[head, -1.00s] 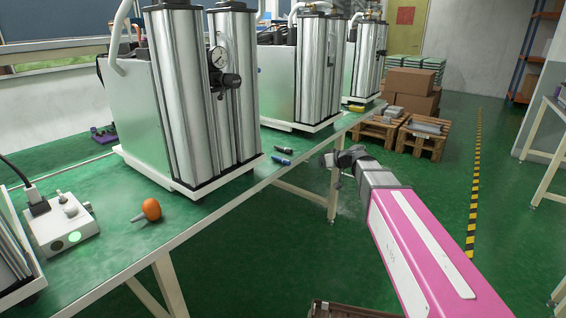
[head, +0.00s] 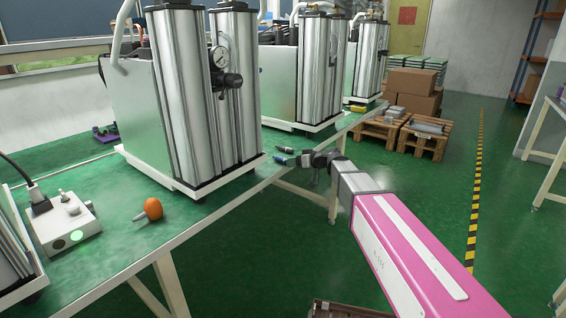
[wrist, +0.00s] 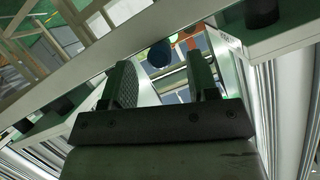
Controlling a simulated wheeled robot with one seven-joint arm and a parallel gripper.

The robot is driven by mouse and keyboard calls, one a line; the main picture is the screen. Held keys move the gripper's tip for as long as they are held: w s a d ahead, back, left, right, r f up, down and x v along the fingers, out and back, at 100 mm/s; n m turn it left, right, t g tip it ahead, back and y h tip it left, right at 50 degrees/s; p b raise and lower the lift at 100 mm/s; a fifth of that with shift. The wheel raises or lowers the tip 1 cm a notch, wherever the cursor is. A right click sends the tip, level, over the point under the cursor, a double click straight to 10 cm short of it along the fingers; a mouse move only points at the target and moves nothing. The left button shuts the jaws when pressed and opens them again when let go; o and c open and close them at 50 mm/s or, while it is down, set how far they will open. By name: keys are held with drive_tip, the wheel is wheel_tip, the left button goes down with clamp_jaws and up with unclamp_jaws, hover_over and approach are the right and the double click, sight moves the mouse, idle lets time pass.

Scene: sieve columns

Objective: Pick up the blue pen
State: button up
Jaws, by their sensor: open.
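The blue pen (head: 281,160) lies on the green tabletop near its right edge, beside the second machine. A darker pen-like piece (head: 285,149) lies just behind it. My gripper (head: 304,159) is at the table edge, close to the right of the blue pen. In the wrist view my gripper (wrist: 160,62) has its two fingers apart.
The green table (head: 215,215) has a white edge. Silver column machines (head: 195,95) stand on it, one near and another (head: 305,75) behind the pens. An orange-handled piece (head: 153,208) and a white control box (head: 65,225) are at the left.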

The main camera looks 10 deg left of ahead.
drive_tip(key=shift+w+a+f, duration=0.25)
drive_tip(key=shift+a, duration=0.35)
drive_tip(key=shift+c, duration=0.3)
drive_tip(key=c, duration=0.9)
drive_tip(key=shift+r, duration=0.15)
drive_tip(key=shift+c, duration=0.2)
